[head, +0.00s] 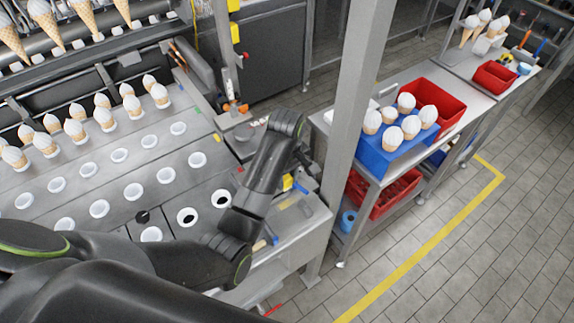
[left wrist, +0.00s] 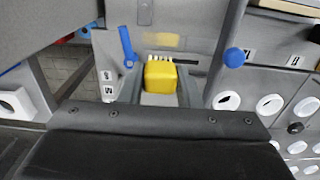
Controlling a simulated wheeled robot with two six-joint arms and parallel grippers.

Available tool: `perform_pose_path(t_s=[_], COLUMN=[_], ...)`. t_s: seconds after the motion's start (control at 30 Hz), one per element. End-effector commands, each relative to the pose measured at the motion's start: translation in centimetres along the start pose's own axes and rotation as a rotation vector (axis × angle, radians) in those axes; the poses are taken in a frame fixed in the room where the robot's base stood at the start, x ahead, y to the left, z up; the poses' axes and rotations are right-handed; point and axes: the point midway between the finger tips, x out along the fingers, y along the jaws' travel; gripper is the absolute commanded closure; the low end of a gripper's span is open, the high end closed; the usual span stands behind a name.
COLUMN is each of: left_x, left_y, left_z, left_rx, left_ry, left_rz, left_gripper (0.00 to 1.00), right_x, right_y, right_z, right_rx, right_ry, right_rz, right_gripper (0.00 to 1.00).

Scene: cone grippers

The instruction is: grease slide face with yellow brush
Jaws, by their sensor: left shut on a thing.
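The yellow brush (left wrist: 160,77) sits between the fingers of my left gripper (left wrist: 160,88) in the left wrist view, with pale bristles at its far end. The gripper is shut on it. In the head view the yellow brush (head: 287,183) shows just right of my dark arm link, which hides most of the gripper. A grey plate (left wrist: 188,40) with a pale yellow patch lies beyond the bristles; I cannot tell whether it is the slide face or whether the bristles touch it. My right gripper is not in view.
A blue-handled item (left wrist: 127,45) lies left of the brush, and a blue knob (left wrist: 234,57) stands to the right. The cone machine (head: 120,190) has rows of holes. A post (head: 350,90) stands close right of my arm, before a cart with a blue crate (head: 375,158).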

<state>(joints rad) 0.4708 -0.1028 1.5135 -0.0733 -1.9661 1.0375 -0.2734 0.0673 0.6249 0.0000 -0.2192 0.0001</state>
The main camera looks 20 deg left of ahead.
Motion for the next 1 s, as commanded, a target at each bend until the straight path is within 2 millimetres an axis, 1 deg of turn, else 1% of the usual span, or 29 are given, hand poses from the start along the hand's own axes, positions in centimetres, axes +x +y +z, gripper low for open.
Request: perform_pose_path(t_s=[0.3,0.37,0.5,0.73,0.87,1.0], left_x=[3.1,3.7,4.8,5.7,5.7,5.7], left_y=[-0.1,-0.1,-0.1,0.0,0.0,0.0], left_z=[0.1,0.1,0.1,0.1,0.1,0.1], left_rx=[0.001,0.0,0.0,0.0,0.0,0.0], left_ry=[-0.003,-0.002,-0.002,-0.001,-0.001,-0.001], left_rz=[-0.003,-0.003,-0.003,-0.001,-0.001,-0.001], left_gripper=[0.88,0.88,0.88,0.88,0.88,0.88], right_x=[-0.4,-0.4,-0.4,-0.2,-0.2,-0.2], right_y=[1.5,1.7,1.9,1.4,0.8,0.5], right_z=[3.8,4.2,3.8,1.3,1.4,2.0], right_rx=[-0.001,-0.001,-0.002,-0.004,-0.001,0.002], right_ry=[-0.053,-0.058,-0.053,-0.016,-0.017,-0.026], right_rz=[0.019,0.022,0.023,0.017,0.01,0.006], right_gripper=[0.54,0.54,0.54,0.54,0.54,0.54])
